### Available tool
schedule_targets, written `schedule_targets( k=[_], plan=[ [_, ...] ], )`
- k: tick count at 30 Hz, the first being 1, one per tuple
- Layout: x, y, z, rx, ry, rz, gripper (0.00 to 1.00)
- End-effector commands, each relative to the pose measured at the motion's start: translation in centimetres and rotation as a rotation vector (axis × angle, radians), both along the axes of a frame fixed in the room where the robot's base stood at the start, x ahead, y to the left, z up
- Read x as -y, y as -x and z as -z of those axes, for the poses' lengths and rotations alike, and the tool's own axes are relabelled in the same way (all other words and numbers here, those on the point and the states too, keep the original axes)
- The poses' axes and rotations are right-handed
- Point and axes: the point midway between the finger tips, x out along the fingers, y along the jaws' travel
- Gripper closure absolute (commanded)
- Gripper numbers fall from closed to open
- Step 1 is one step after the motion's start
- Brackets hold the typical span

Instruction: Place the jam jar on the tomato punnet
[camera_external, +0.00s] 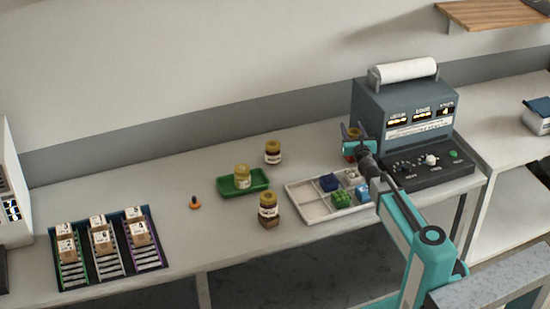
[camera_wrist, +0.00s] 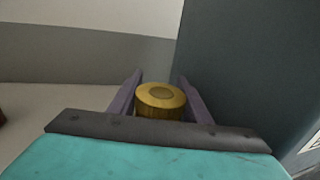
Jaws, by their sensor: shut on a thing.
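My gripper (camera_external: 354,135) is shut on a jar with a gold lid and a reddish body (camera_external: 350,156), beside the dark machine at the right. In the wrist view the jar's gold lid (camera_wrist: 160,97) sits between the two fingers of my gripper (camera_wrist: 160,92); its body is mostly hidden. It looks like the jam jar, but I cannot read its label. A shallow green tray (camera_external: 262,178) lies left of the gripper, with a gold-lidded pale jar (camera_external: 243,177) on it. It may be the tomato punnet; I cannot make out tomatoes.
A white compartment tray (camera_external: 312,208) holds small coloured things. The machine (camera_external: 404,112) is close to my gripper. An orange-based peg (camera_external: 195,203) and a rack of numbered boxes (camera_external: 128,262) are left.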

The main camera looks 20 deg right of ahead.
Motion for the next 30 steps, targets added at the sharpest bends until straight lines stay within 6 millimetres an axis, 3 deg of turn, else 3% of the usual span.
schedule_targets(
  k=[8, 9, 12, 26, 30],
  plan=[
    [0.00, 0.00, 0.29, 0.001, 0.000, 0.000, 0.90],
    [0.00, 0.00, 0.24, 0.000, 0.000, 0.000, 0.51],
    [0.00, 0.00, 0.22, 0.000, 0.000, 0.000, 0.37],
    [-0.01, 0.00, -0.14, 0.000, 0.000, 0.000, 0.37],
    [-0.19, 0.78, -0.02, 0.000, 0.000, 0.000, 0.37]
  ],
)
